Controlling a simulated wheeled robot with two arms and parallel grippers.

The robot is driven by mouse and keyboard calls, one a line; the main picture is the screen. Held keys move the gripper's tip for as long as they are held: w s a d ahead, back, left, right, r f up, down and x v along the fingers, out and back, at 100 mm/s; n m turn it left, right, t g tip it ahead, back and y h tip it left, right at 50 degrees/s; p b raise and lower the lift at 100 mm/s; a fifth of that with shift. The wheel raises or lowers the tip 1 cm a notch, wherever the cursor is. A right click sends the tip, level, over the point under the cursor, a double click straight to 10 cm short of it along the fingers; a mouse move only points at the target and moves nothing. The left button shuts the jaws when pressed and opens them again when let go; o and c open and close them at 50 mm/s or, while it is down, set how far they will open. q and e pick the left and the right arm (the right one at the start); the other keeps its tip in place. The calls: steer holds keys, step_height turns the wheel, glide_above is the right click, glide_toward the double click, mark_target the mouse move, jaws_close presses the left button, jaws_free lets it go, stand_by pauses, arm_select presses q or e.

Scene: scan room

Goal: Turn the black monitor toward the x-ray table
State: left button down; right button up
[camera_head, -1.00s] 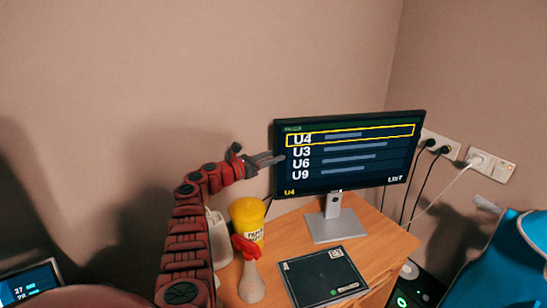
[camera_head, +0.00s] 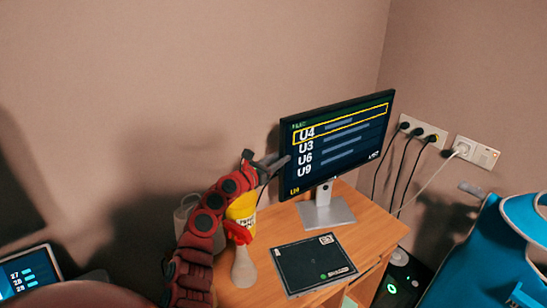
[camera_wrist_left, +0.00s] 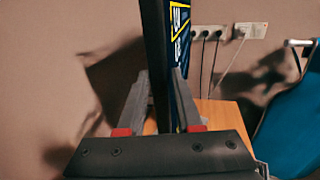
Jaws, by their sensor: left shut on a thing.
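The black monitor (camera_head: 345,140) stands on a silver stand (camera_head: 325,212) on the wooden desk. Its lit screen lists U4, U3, U6 and U9, and faces the front right in the head view. My left gripper (camera_head: 276,164) is at the monitor's left edge, shut on it. In the left wrist view the monitor (camera_wrist_left: 157,75) shows nearly edge-on between the two fingers of my left gripper (camera_wrist_left: 160,100). The x-ray table is not clearly seen. My right gripper is not in view.
A dark flat panel (camera_head: 315,265) lies on the desk (camera_head: 372,228) in front of the stand. A yellow container (camera_head: 242,207) and a pale bottle with a red top (camera_head: 243,268) stand beside my left arm. Cables hang from wall sockets (camera_head: 424,133) behind the monitor. A blue apron-like item (camera_head: 480,255) is at right.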

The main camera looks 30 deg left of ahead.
arm_select(q)
steer(key=shift+w+d+r, duration=0.1)
steer(key=shift+d+r, duration=0.05)
steer(key=shift+d, duration=0.25)
steer(key=c, duration=0.9)
jaws_free()
steer(key=o, duration=0.3)
steer(key=shift+w+f, duration=0.2)
steer(key=shift+w, duration=0.05)
steer(key=shift+o, duration=0.2)
steer(key=shift+s, duration=0.1)
steer(key=shift+s, duration=0.1)
steer(key=s+a+b, duration=0.2)
steer(key=s+b, duration=0.2)
steer(key=s, duration=1.3)
steer(key=shift+a+b, duration=0.2)
steer(key=shift+b, duration=0.15)
